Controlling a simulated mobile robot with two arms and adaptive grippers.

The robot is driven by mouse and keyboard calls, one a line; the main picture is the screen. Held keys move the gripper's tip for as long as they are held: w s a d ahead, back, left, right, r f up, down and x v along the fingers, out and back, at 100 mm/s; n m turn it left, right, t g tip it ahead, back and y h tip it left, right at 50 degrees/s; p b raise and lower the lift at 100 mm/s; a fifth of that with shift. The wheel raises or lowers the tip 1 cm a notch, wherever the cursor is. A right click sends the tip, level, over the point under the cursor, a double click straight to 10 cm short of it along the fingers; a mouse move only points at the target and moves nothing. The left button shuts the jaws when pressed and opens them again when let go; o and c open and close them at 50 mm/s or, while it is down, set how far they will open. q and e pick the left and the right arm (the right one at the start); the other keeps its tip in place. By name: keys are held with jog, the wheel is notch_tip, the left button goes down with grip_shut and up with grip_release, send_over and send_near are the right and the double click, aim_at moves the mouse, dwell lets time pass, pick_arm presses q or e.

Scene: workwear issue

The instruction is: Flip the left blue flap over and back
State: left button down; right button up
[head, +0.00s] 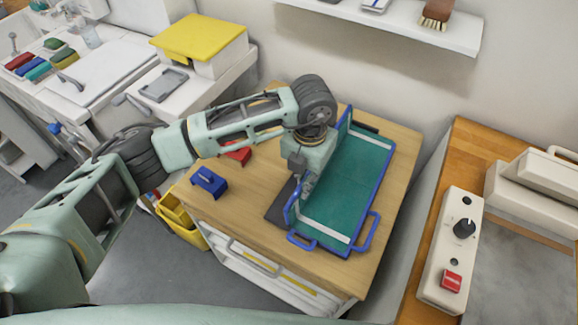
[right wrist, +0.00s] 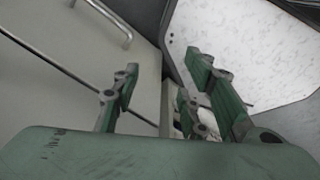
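A folding board with a blue frame and teal panel (head: 345,185) lies on the wooden table (head: 240,225). Its left blue flap (head: 291,208) stands raised, seen nearly edge-on, along the panel's left side. A dark grey surface (head: 277,212) shows to the left of it. My left gripper (head: 302,190) is at the left flap, pointing down; my wrist hides part of the flap. I cannot tell whether its fingers are shut on the flap or just touching it. My right gripper (right wrist: 165,95) is open and empty in the right wrist view, away from the board.
A control box (head: 450,250) with a knob and red switch is on the right bench. A shelf (head: 400,25) hangs above.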

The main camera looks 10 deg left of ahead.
pick_arm(q)
jog(key=c, duration=2.4)
grip_release()
jog(key=shift+s+d+f+b, duration=0.3)
jog(key=shift+s+d, duration=0.2)
jog(key=shift+d, duration=0.3)
jog(key=shift+s+d+f+b, duration=0.2)
jog(key=shift+s+d, duration=0.25)
jog(key=shift+d, duration=0.35)
jog(key=shift+c, duration=0.2)
jog(key=shift+s+d+f+b, duration=0.1)
jog(key=shift+d+f+b, duration=0.15)
jog(key=shift+d+b, duration=0.15)
jog(key=shift+s+d+f+b, duration=0.1)
jog(key=shift+d+f+b, duration=0.15)
jog(key=shift+d, duration=0.2)
grip_shut()
jog(key=shift+w+r, duration=0.1)
jog(key=shift+w, duration=0.05)
jog(key=shift+w+r, duration=0.15)
jog(key=shift+r, duration=0.15)
